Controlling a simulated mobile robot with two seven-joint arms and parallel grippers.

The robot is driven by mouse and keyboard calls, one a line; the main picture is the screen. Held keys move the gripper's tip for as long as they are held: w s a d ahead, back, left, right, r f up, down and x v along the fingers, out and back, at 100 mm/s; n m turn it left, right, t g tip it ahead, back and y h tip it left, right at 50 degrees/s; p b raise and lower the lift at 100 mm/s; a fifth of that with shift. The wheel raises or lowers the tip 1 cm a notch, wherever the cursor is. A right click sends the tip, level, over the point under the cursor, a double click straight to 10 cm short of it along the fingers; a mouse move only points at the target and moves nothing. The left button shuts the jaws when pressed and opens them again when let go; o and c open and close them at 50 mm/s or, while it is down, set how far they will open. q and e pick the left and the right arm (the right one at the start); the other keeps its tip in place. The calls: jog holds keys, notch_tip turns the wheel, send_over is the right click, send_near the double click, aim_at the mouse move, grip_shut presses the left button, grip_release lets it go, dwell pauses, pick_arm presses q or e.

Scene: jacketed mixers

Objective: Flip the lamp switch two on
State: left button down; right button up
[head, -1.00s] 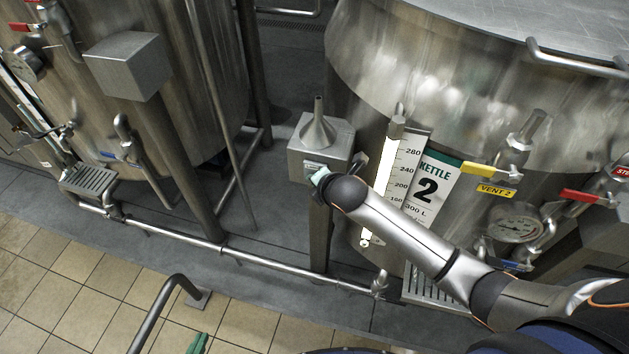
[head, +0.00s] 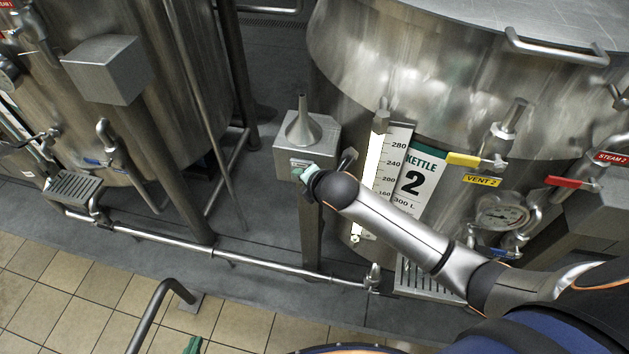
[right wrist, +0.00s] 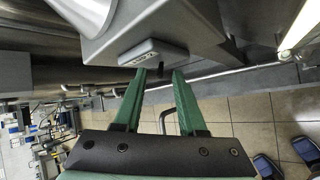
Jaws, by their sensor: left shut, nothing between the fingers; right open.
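A grey metal box (head: 318,135) on a post, with a funnel on top, stands left of the kettle marked 2. A small pale plate (head: 300,164) is on its front; it also shows in the right wrist view (right wrist: 153,52). A small dark nub (right wrist: 165,67), perhaps the switch lever, shows below the plate; its setting cannot be told. My right gripper (right wrist: 159,73) is open, its green fingertips just below the plate and the nub between them. In the head view, my right wrist mostly hides it. My left gripper (head: 194,345) is shut and empty at the bottom edge, mostly out of view.
The "KETTLE 2" sign (head: 415,182) and a bright sight tube (head: 374,165) are right of the box. A yellow-handled valve (head: 475,160), a red-handled valve (head: 570,183) and a gauge (head: 502,213) lie farther right. A low pipe (head: 260,264) runs along the floor.

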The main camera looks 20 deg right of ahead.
jog(key=v, duration=1.1)
jog(key=s+f+m+y, duration=0.1)
jog(key=s+f+m, duration=1.5)
jog(key=m, duration=0.5)
notch_tip(320, 180, down, 3)
jog(key=shift+s+r+m+y, duration=0.25)
jog(key=shift+s+m+y, duration=0.05)
jog(key=shift+s, duration=0.05)
